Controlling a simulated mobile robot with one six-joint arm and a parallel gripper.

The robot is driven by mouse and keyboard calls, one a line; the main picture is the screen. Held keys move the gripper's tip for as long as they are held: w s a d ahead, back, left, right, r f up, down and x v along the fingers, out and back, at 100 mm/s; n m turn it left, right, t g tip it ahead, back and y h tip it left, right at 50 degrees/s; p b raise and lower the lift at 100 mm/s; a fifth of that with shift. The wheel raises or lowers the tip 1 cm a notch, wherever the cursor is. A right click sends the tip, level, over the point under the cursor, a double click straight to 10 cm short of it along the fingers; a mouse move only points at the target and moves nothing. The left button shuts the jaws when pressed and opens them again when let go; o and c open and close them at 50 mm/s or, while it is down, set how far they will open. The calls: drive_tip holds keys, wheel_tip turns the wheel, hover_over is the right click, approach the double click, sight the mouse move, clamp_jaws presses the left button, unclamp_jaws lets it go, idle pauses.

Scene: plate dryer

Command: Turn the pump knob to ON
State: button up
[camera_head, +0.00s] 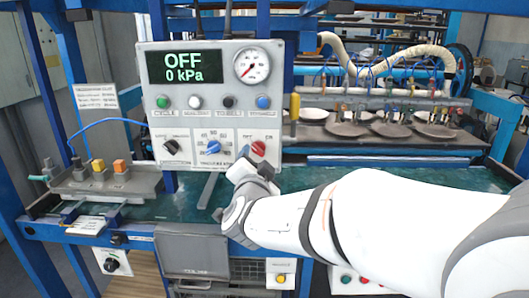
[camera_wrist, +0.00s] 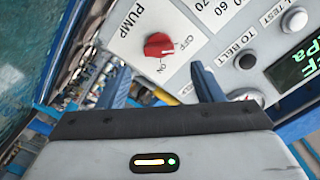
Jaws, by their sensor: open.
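The pump knob is red and sits on the lower right of the light-grey control panel (camera_head: 215,85) in the head view (camera_head: 258,148). In the wrist view the knob (camera_wrist: 158,46) stands under the label PUMP, with OFF and ON printed beside it. Its pointing end seems to be toward OFF. My gripper (camera_wrist: 162,88) is open, its two blue fingers apart below the knob in the picture, with nothing between them. In the head view my gripper is just below the knob, its fingertips partly hidden by my wrist.
The panel display (camera_head: 184,66) reads OFF and 0 kPa. A blue knob (camera_head: 213,147) and a black knob (camera_head: 171,147) sit left of the pump knob. A row of buttons (camera_head: 229,102) and a round gauge (camera_head: 252,65) are above. A green work surface (camera_head: 165,207) lies below.

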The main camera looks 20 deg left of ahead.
sight(259, 151)
drive_tip(key=x, duration=0.6)
drive_tip(key=shift+w+p, duration=0.15)
drive_tip(key=shift+p, duration=0.25)
drive_tip(key=c, duration=0.9)
drive_tip(key=shift+a, duration=0.2)
drive_tip(key=shift+c, duration=0.5)
drive_tip(key=shift+d+f, duration=0.1)
